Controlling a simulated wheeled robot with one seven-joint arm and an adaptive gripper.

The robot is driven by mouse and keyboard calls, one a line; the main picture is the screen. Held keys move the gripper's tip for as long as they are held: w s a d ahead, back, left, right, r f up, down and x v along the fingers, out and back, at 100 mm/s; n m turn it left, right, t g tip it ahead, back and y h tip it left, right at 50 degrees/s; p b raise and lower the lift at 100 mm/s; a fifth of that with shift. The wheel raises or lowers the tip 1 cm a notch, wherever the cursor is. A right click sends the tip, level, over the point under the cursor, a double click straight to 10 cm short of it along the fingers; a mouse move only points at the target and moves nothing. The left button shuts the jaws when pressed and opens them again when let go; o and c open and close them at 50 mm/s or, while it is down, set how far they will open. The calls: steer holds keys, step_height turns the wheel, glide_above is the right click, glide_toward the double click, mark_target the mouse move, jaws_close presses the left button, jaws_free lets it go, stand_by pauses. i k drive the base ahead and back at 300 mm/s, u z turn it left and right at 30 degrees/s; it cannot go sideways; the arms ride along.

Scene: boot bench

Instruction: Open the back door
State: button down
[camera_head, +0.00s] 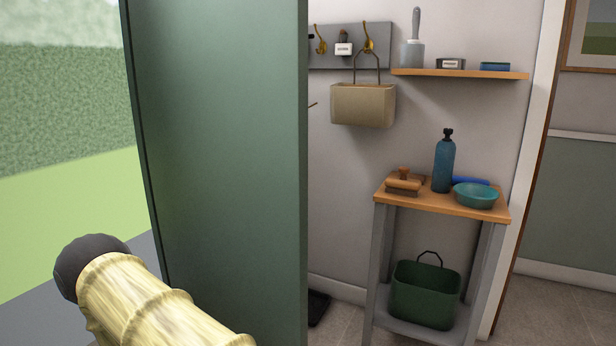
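The back door (225,150) is a tall, plain dark green panel in the left half of the head view. It stands open at an angle. Grass and a hedge show past its left edge, and the room shows past its right edge. No handle or latch shows on the part of the door in view. The top and bottom of the door are cut off by the picture.
Right of the door, a small bench (435,203) holds a blue bottle (444,165), a brush (403,186) and a teal bowl (476,195). A green bucket (425,296) is on its lower shelf. A hook rail, a hanging basket (362,104) and a shelf (460,74) are above.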

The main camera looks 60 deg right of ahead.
mark_target(222, 86)
steer(key=k, duration=1.15)
steer(key=z, duration=0.55)
steer(key=i, duration=0.7)
steer(key=z, duration=0.6)
steer(key=i, duration=0.85)
